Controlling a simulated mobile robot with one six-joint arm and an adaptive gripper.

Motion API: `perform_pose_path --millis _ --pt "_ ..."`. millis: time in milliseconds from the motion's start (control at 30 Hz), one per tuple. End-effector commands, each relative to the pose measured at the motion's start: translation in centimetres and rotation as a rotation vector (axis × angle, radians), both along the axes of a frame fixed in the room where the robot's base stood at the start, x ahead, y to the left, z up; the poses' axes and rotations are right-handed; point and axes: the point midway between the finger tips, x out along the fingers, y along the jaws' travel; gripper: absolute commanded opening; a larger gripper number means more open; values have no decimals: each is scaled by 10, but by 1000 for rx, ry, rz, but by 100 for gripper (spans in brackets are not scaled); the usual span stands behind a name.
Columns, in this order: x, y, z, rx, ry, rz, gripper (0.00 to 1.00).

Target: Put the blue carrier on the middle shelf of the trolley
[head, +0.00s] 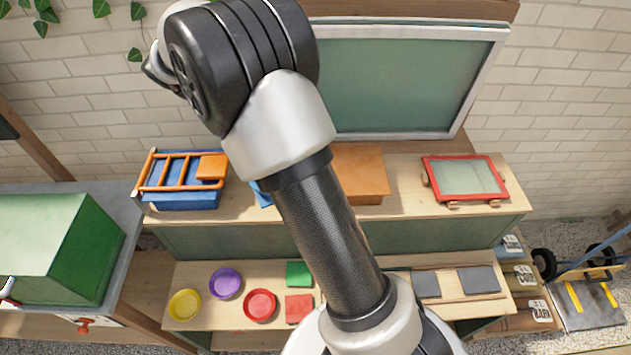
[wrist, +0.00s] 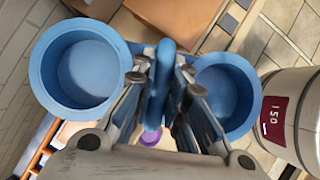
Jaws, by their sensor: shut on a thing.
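The blue carrier (wrist: 68,98) fills much of the wrist view, with two round open cups on either side of a central upright handle (wrist: 158,85). Both cups look empty. My gripper (wrist: 163,72) is shut on that handle between the cups. In the head view my arm crosses the middle, and the gripper and most or all of the carrier are hidden. A small blue patch shows beside the arm, too little to name. No trolley with a middle shelf can be clearly made out; a wheeled thing with a blue frame (head: 590,262) stands at the far right, partly cut off.
The bench's upper shelf holds a blue crate with an orange rack (head: 182,182), an orange-brown box (head: 362,172) and a red-framed tray (head: 465,178). Below lie yellow (head: 185,305), purple (head: 225,284) and red (head: 260,304) bowls. A pale drum marked 150 (wrist: 292,118) stands right of the carrier.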

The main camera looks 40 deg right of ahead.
Motion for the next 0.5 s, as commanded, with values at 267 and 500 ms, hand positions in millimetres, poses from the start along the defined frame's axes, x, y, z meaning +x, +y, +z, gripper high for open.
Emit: perform_pose_path --millis 267,500 --pt "-1 0 -51 0 6 1 0" --pt "-1 0 -116 0 5 -1 0"
